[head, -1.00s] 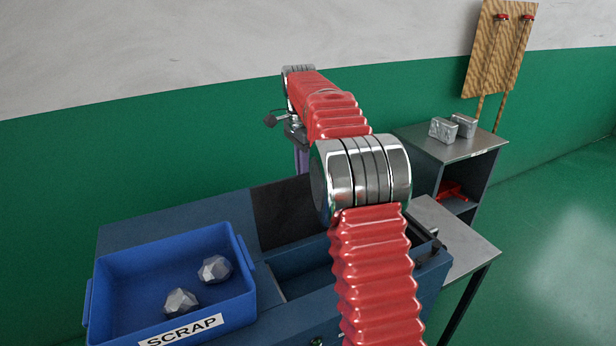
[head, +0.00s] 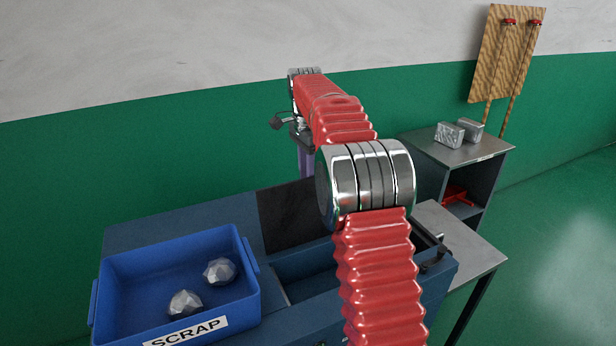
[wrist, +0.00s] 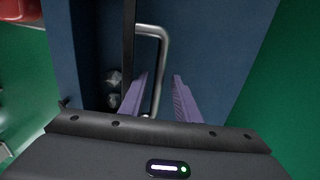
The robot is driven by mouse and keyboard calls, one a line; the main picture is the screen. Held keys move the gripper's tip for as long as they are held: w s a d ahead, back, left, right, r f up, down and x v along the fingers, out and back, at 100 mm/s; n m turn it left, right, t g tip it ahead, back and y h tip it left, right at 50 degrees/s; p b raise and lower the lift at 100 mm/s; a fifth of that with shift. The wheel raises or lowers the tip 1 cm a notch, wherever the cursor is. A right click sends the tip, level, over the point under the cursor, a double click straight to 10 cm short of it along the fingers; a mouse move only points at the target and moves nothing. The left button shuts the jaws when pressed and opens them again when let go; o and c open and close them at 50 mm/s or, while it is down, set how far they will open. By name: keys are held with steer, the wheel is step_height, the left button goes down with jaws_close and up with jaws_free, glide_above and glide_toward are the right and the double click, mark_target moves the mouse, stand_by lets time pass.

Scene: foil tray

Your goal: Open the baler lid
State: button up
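The dark blue baler (head: 330,322) stands in front of me. A grey metal bar handle (wrist: 163,60) is on a dark blue face in the wrist view; I take this face (wrist: 215,50) to be the lid, but its edges are unclear. My gripper (wrist: 160,76) is open, with its two purple fingers apart. The long bar of the handle runs between them in the picture; I cannot tell whether they touch it. In the head view my gripper (head: 304,160) points down behind the baler's dark panel (head: 288,215); its fingertips are hidden.
A blue SCRAP bin (head: 130,270) holds two foil balls (head: 218,271) at left. Foil lumps (wrist: 113,85) show beside a black strip in the wrist view. A grey shelf stand (head: 452,152) with foil blocks (head: 450,134) and a side table (head: 470,245) stand right.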

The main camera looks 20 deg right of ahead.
step_height(320, 180, up, 12)
steer(key=shift+w, duration=0.4)
stand_by(0.7)
steer(key=shift+f, duration=0.1)
steer(key=shift+c, duration=0.2)
